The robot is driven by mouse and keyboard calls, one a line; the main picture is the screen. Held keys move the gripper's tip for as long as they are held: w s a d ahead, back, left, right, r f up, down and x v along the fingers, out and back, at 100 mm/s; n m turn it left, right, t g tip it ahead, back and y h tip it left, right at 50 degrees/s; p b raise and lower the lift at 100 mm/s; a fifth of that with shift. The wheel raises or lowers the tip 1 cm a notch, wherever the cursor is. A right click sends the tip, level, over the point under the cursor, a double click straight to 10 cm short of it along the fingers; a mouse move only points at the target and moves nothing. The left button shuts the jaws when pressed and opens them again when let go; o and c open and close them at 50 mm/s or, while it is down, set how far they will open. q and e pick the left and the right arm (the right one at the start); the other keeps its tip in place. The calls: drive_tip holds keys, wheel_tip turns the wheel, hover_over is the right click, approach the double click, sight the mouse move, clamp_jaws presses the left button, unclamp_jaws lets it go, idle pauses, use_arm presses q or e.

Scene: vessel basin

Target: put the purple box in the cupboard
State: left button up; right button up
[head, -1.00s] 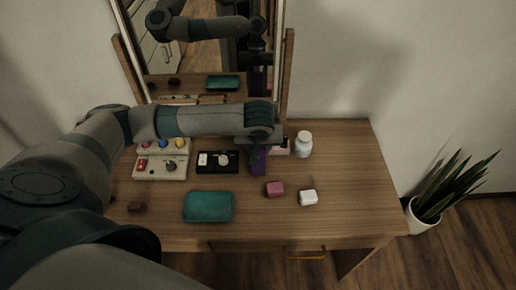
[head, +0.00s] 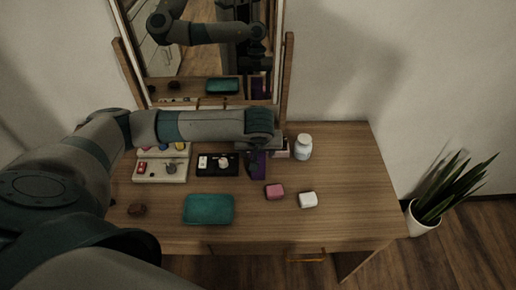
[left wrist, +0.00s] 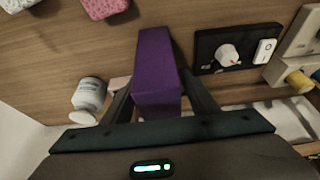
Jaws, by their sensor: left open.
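The purple box (head: 259,166) stands on the wooden dressing table, near its back edge below the mirror. In the left wrist view the purple box (left wrist: 155,75) lies between the two dark fingers of my left gripper (left wrist: 154,72). The fingers are open, one on each side of it; I cannot tell whether either touches it. In the head view my left gripper (head: 249,160) is over the box and partly hides it. My right gripper is not in view. No cupboard is clearly seen.
A teal case (head: 208,209), a pink block (head: 274,191) and a white block (head: 308,200) lie in front. The table's right side is clear. A potted plant (head: 424,220) stands on the floor.

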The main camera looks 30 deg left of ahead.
sight(259, 154)
use_arm(q)
drive_tip(key=shift+s+d+r, duration=0.15)
drive_tip(key=shift+r, duration=0.4)
drive_tip(key=v, duration=1)
drive_tip(key=shift+r+b, duration=0.1)
drive_tip(key=shift+b, duration=0.3)
drive_tip(key=shift+s+d+r, duration=0.1)
drive_tip(key=shift+s+r, duration=0.1)
drive_tip(key=shift+r, duration=0.15)
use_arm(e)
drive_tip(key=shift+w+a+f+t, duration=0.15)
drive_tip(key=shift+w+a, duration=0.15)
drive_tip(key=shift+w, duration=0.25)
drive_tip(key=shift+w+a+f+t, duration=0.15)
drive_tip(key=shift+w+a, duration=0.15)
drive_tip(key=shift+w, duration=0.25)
use_arm(q)
drive_tip(key=shift+o, duration=0.4)
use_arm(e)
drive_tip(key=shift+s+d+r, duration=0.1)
